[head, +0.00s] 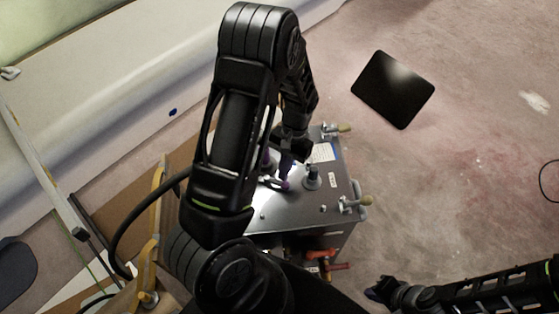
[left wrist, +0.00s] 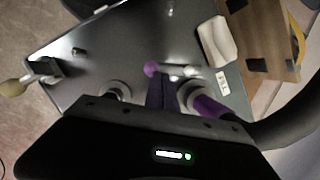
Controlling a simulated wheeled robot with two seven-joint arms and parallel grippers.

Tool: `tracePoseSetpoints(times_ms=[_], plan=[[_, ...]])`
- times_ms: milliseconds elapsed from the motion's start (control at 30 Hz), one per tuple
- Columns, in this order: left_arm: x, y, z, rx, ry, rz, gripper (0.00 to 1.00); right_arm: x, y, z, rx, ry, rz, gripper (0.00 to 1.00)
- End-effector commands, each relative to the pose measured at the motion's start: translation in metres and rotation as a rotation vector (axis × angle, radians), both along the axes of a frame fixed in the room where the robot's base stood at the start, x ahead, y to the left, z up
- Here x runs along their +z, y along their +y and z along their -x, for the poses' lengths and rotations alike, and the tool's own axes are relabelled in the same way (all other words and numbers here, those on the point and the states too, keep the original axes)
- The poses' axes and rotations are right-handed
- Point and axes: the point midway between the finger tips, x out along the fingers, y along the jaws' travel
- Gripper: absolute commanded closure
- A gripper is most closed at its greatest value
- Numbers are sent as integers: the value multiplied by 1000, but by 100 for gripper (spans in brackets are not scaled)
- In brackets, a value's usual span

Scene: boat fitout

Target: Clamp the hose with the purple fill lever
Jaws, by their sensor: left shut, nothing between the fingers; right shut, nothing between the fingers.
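A purple-tipped lever (head: 284,185) with a metal arm lies on top of a grey metal box (head: 265,220). In the left wrist view its purple knob (left wrist: 151,68) is just beyond my left fingertips (left wrist: 161,82), with the metal arm running right. My left gripper (head: 288,165) is shut and empty, pointing down at the lever; I cannot tell whether it touches. A purple-banded hose fitting (left wrist: 208,106) stands beside the fingers; in the head view my arm partly hides it. My right gripper (head: 378,290) is shut and empty, low at the right, away from the box.
Grey round fittings (head: 312,178) rise from the box top near my left fingers. A black panel (head: 393,90) lies on the open floor.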

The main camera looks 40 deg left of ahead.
Motion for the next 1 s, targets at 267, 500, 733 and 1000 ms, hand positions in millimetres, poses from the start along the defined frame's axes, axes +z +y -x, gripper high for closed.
tracePoseSetpoints(times_ms=[267, 500, 733, 1000], plan=[[0, -5, 6, -145, -1, 1, 100, 1, 0, 0, 0, 0, 0, 100], [0, -8, 11, -269, 0, 0, 100, 2, 0, 0, 0, 0, 0, 100], [0, -10, 17, -387, 0, 0, 100, 3, 0, 0, 0, 0, 0, 100], [0, -13, 24, -524, 1, 2, 100, 4, 0, 0, 0, 0, 0, 100]])
